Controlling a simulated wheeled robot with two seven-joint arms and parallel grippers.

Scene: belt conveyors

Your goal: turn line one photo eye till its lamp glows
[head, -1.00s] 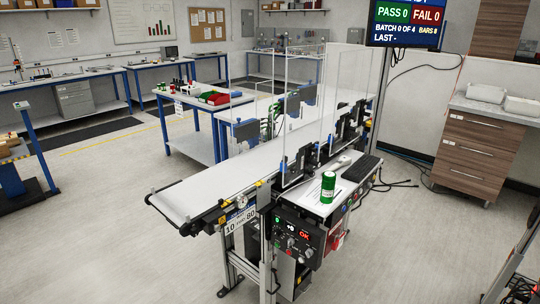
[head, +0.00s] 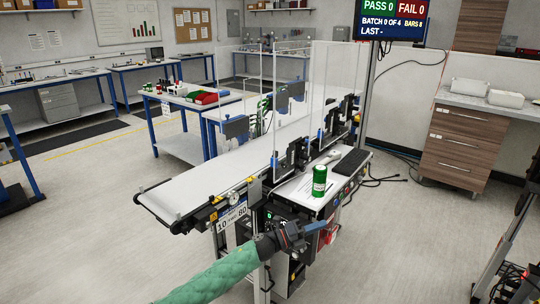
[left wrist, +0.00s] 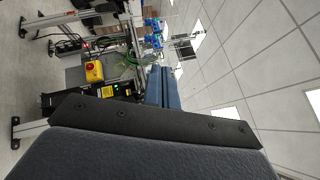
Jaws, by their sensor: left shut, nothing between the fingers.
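Line one's white belt conveyor (head: 215,178) runs from the near left to the back right. Black sensor brackets with blue parts (head: 275,162) stand along its right side; I cannot tell which one is the photo eye, and no glowing lamp can be made out on them. My right gripper is not in view.
A numbered plate (head: 231,217) hangs at the conveyor's near end. Clear guard panels (head: 290,90) rise over the belt. A red button on a yellow box (left wrist: 94,70) shows in the left wrist view.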

